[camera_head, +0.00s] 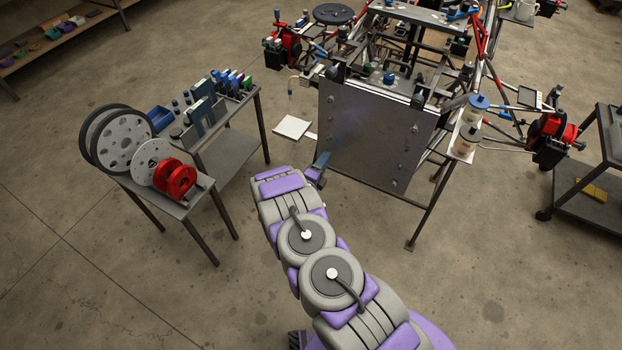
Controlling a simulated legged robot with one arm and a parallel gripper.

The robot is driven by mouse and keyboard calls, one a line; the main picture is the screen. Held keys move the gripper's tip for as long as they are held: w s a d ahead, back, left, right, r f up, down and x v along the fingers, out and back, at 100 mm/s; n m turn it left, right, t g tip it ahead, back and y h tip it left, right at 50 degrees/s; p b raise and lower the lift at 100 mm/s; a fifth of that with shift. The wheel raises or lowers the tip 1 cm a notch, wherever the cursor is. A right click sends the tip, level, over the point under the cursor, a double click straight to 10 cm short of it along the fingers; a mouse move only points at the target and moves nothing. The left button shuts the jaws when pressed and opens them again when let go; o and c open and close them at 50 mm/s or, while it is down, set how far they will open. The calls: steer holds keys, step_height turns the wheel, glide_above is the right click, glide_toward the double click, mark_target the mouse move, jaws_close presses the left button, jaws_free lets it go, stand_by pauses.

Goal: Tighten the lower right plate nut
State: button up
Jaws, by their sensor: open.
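A grey plate (368,135) hangs upright on the front of the tube chassis, with several small nuts on its face. The lower right plate nut (394,183) shows as a small light spot near the plate's lower right corner. My gripper (320,167) is open in front of the plate's lower left side, left of that nut and apart from it. My purple and grey arm reaches up from the bottom of the view. The gap between the jaws is too small to make out clearly.
A small table (228,125) with boxes and bottles stands left. Chassis legs and a red-black wheel assembly (553,137) are right, beside a dark cart (590,190). The floor in front is clear.

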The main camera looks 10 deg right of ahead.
steer(key=p+v, duration=0.2)
steer(key=v, duration=1.4)
steer(key=shift+s+a+p, duration=0.25)
steer(key=shift+p, duration=0.1)
stand_by(0.5)
